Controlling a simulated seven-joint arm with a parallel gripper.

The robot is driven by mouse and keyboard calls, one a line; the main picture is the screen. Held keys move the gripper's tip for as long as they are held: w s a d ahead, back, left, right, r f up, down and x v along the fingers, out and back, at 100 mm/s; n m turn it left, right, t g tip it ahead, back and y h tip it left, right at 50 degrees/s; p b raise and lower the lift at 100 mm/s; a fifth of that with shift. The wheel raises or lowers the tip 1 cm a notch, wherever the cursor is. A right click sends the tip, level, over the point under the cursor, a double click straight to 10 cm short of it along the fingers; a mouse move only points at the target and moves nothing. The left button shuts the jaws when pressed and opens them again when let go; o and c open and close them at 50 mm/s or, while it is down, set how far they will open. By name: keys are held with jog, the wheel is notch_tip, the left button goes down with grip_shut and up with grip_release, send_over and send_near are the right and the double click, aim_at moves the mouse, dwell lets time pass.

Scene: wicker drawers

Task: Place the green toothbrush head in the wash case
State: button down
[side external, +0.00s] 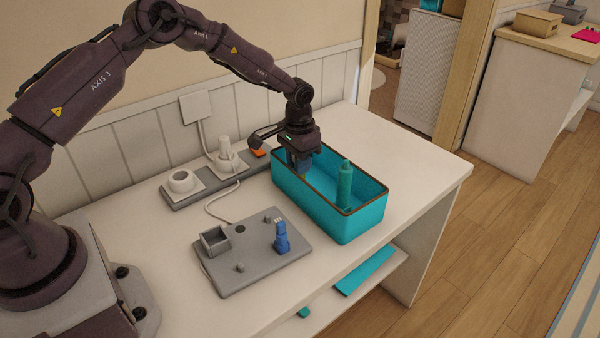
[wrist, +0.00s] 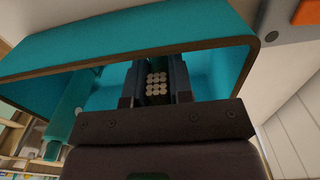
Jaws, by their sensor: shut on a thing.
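The wash case is an open teal box (side external: 357,228) with a brown rim, standing on the white table; its walls also fill much of the wrist view (wrist: 130,45). My gripper (side external: 303,164) is over the case's far left end, with its fingers reaching down inside the rim. In the wrist view my gripper (wrist: 157,90) is shut on a brush head (wrist: 157,84) with several round white bristle tufts facing the camera.
A grey board (side external: 235,277) left of the case carries a blue brush head (side external: 281,238) and a small square holder (side external: 214,240). A power strip (side external: 192,193) with white plugs lies behind.

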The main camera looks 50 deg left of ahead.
jog(key=shift+f, duration=1.5)
jog(key=c, duration=1)
grip_release()
jog(key=shift+f, duration=0.15)
notch_tip(320, 180, up, 12)
jog(key=shift+r, duration=0.25)
